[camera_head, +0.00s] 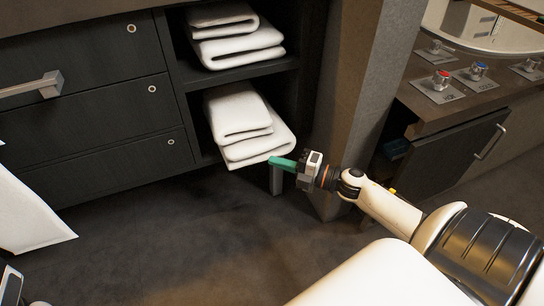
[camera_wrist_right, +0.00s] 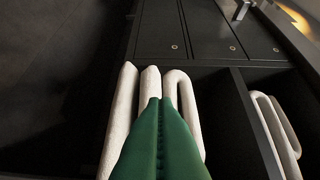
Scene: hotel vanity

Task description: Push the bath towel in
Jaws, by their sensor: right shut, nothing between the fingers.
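Two folded white towels lie stacked in the lower shelf opening. The bottom, larger towel (camera_head: 262,142) sticks out past the shelf front, and a smaller towel (camera_head: 238,110) lies on it. My right gripper (camera_head: 272,161) has green fingers, is shut and empty, and points left at the front right corner of the bottom towel. In the right wrist view the closed fingers (camera_wrist_right: 159,101) overlap the front folds of the white stack (camera_wrist_right: 121,112). I cannot tell whether they touch. A small part of what looks like my left gripper shows at the bottom left corner; its fingers are hidden.
The upper shelf holds more folded white towels (camera_head: 238,45). Dark drawers (camera_head: 95,100) with a metal handle stand left of the shelves. A grey pillar (camera_head: 352,90) stands close to the right. A counter with taps (camera_head: 440,82) is further right. The dark floor (camera_head: 170,240) is clear in front.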

